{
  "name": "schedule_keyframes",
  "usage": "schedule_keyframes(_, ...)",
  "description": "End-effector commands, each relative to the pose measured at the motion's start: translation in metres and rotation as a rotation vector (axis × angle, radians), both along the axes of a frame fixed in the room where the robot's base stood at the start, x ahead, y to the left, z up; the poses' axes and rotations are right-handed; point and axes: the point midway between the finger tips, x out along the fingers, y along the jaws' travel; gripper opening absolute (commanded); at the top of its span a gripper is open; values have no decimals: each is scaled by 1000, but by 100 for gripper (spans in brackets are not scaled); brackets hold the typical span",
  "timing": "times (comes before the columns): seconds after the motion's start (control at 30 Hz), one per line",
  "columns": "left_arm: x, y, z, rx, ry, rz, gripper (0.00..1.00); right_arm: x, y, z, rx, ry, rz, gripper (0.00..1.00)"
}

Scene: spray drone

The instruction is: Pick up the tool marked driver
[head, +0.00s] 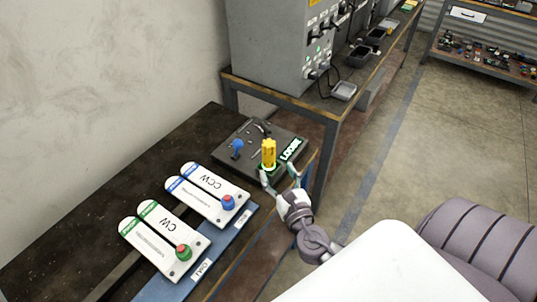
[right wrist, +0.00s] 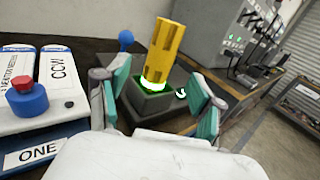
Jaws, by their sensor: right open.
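A yellow upright tool (head: 268,153), which I take for the driver, stands on a dark block marked LOOSE (head: 291,149); no driver label is readable. In the right wrist view the yellow tool (right wrist: 163,55) rises from a dark holder (right wrist: 152,99) with a green glowing ring at its base. My right gripper (head: 281,178) is open beside the tool on its near side. In the right wrist view its teal-padded fingers (right wrist: 160,100) stand apart, left and right of the holder, with the tool between them in the picture. I cannot tell whether they touch it. My left gripper is not in view.
White CCW (head: 208,190) and CW (head: 165,238) panels with red-topped knobs lie left on the dark table (head: 75,235). A grey cabinet (head: 270,45) is on the bench beyond. The floor to the right is clear.

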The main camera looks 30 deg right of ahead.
Motion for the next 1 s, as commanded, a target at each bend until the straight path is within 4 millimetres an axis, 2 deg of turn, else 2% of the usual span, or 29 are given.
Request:
schedule_keyframes(0.1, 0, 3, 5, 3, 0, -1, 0, 16, -4, 1, 1, 0, 0, 67)
schedule_keyframes(0.33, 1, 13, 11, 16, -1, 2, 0, 33, -9, 2, 1, 0, -1, 67)
schedule_keyframes(0.6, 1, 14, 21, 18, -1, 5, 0, 68, -20, 1, 2, 1, -1, 67)
schedule_keyframes(0.9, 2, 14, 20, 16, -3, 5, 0, 72, -21, -1, 3, 2, 0, 67)
schedule_keyframes(1.0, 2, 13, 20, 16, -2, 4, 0, 72, -21, 0, 4, 2, 0, 50)
